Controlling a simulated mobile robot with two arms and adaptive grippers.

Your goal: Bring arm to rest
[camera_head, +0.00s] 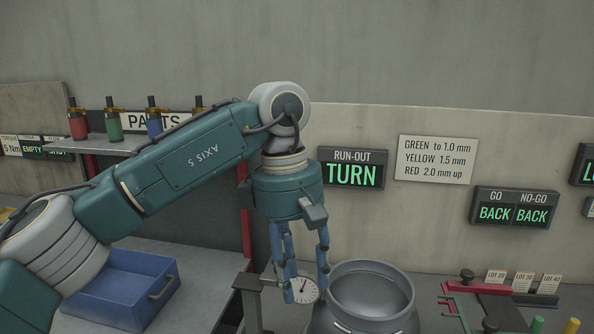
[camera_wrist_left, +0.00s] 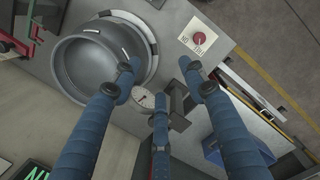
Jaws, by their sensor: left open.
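My left gripper (camera_head: 306,284) hangs fingers-down from the teal arm, in front of the dial gauge (camera_head: 303,290) and just left of the grey metal cylinder (camera_head: 350,318) in the head view. Its blue fingers are spread, with nothing between them. In the left wrist view the three fingers of the gripper (camera_wrist_left: 157,80) reach toward the bench. There the open cylinder (camera_wrist_left: 78,65) lies to the upper left, and the dial gauge (camera_wrist_left: 144,98) shows between the fingers. One fingertip overlaps the cylinder's rim in that view; I cannot tell whether they touch. My right gripper is not in view.
The run-out display (camera_head: 352,175) reads TURN. A red-and-green fixture (camera_head: 490,288) stands right of the cylinder. A red button (camera_wrist_left: 199,38) is near the bench edge.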

